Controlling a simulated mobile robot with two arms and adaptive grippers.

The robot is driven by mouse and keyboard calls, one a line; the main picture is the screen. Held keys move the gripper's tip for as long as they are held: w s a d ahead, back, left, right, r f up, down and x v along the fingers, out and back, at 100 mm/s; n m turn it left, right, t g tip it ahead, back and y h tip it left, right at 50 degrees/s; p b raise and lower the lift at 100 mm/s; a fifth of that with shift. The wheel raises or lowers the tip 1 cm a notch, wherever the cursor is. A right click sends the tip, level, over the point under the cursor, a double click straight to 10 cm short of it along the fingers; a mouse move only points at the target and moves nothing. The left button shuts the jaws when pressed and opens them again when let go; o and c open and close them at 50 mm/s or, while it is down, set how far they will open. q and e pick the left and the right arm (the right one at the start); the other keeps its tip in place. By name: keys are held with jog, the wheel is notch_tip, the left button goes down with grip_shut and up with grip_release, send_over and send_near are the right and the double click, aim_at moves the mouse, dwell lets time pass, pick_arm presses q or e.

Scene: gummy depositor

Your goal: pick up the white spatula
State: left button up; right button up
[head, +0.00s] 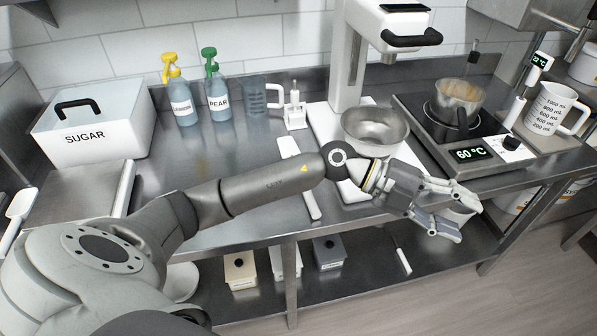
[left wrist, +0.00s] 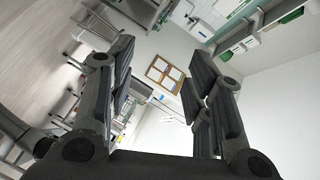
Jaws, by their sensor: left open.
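A long white spatula (head: 312,205) lies on the steel counter left of the mixer's base. My left forearm crosses in front of it and hides its middle. My left gripper (head: 468,218) is open and empty, held out past the counter's front edge, to the right of the spatula and pointing right. In the left wrist view the two fingers (left wrist: 160,65) stand wide apart with nothing between them, and the spatula is not seen there. My right gripper is not in view.
A steel bowl (head: 375,128) sits on the mixer stand, with a hot plate (head: 460,150) to its right. A sugar box (head: 90,130), spray bottles (head: 180,98) and a blue jug (head: 254,98) line the back. A white scoop (head: 18,215) is at far left.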

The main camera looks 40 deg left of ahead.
pick_arm(q)
jog(key=w+a+f+g+y, duration=0.1)
jog(key=w+a+f+y, duration=0.1)
jog(key=a+f+y, duration=0.35)
jog(key=w+a+f+g+y, duration=0.1)
jog(key=a+f+y, duration=0.2)
jog(key=a, duration=0.6)
jog(key=a+r+n+g+y, duration=0.15)
jog(key=a+n+y, duration=0.4)
jog(key=a, duration=1.25)
jog(key=shift+m+y, duration=0.8)
jog(key=shift+m, duration=0.05)
notch_tip(320, 180, down, 4)
jog(key=shift+f+p, duration=0.1)
jog(key=shift+p, duration=0.6)
jog(key=f, duration=0.1)
jog(key=f+p, duration=0.1)
jog(key=f, duration=0.1)
jog(key=f+p, duration=0.1)
jog(key=f, duration=0.1)
jog(key=shift+s+a+f, duration=0.15)
jog(key=shift+a+f, duration=0.1)
jog(key=shift+f, duration=0.2)
grip_shut()
jog(key=shift+r, duration=0.1)
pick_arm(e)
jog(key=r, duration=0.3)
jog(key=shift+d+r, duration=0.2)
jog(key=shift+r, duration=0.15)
